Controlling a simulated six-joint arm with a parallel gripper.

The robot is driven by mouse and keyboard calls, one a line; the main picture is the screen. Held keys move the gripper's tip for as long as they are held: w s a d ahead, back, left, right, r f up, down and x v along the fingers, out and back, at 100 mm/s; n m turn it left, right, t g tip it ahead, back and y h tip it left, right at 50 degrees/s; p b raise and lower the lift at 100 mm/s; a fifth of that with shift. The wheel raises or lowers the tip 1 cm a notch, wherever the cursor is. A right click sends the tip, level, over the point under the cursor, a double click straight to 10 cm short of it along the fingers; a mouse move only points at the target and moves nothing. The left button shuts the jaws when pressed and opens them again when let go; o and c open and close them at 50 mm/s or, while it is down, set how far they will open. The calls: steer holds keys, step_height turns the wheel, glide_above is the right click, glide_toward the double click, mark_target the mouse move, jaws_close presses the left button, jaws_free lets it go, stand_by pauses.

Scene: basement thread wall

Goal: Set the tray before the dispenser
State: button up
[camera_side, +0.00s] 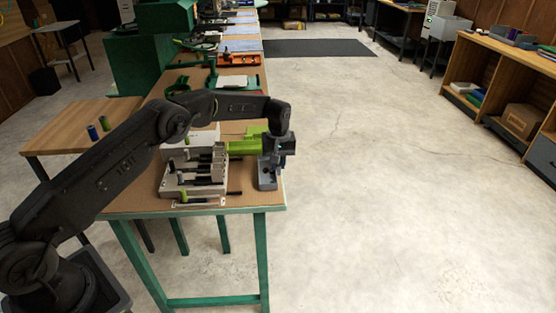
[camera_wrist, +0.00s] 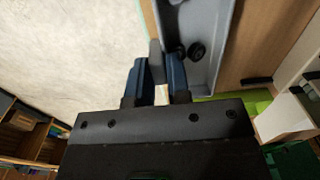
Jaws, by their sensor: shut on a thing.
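A small grey tray (camera_side: 267,180) is at the right edge of the bench, beneath my gripper. In the wrist view the tray (camera_wrist: 212,45) shows a raised wall and two dark round pieces inside. My gripper (camera_side: 281,160) has its blue fingers closed around a grey upright part at the tray's side; the fingers also show in the wrist view (camera_wrist: 155,78). In the side view I cannot tell whether the tray touches the bench. A pale unit with dark rods and levers (camera_side: 195,178), possibly the dispenser, stands left of the tray.
Several tools and boards crowd the bench behind. Bare floor (camera_side: 400,200) lies to the right.

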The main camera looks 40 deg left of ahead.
steer(key=o, duration=0.8)
steer(key=shift+o, duration=0.2)
steer(key=shift+r, duration=0.1)
steer(key=shift+r, duration=3.45)
steer(key=s+d+r+m+t, duration=0.3)
steer(key=s+r+m, duration=0.1)
steer(key=s+r, duration=1.5)
steer(key=s+d+m+t, duration=0.1)
steer(key=s+m, duration=0.4)
steer(key=s, duration=1.7)
steer(key=shift+d+f+t, duration=0.35)
steer(key=shift+d+t, duration=0.05)
steer(key=shift+t, duration=0.5)
